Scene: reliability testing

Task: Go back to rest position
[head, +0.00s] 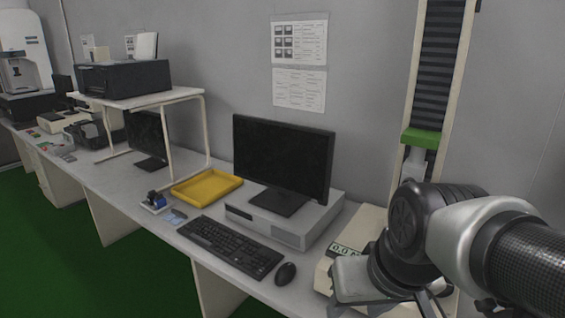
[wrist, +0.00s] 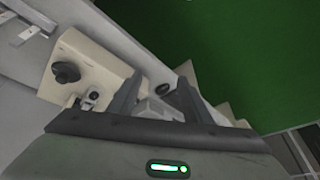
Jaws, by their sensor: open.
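My gripper shows in the wrist view (wrist: 155,85), its two dark fingers apart with nothing between them. Below and beyond the fingers is the cream base of a testing machine (wrist: 85,62) with a dark knob, and the green floor lies to the right. In the head view my arm reaches in from the right, in front of the testing machine (head: 345,247) and its tall column. The fingers are mostly hidden at the bottom edge of the head view.
On the long bench (head: 120,185) stand a monitor (head: 283,155) on a grey computer case (head: 290,225), a keyboard (head: 230,246), a mouse (head: 285,273) and a yellow tray (head: 207,187). A white stand (head: 150,99) holds a black printer (head: 125,77). Green floor (head: 60,265) is clear in front.

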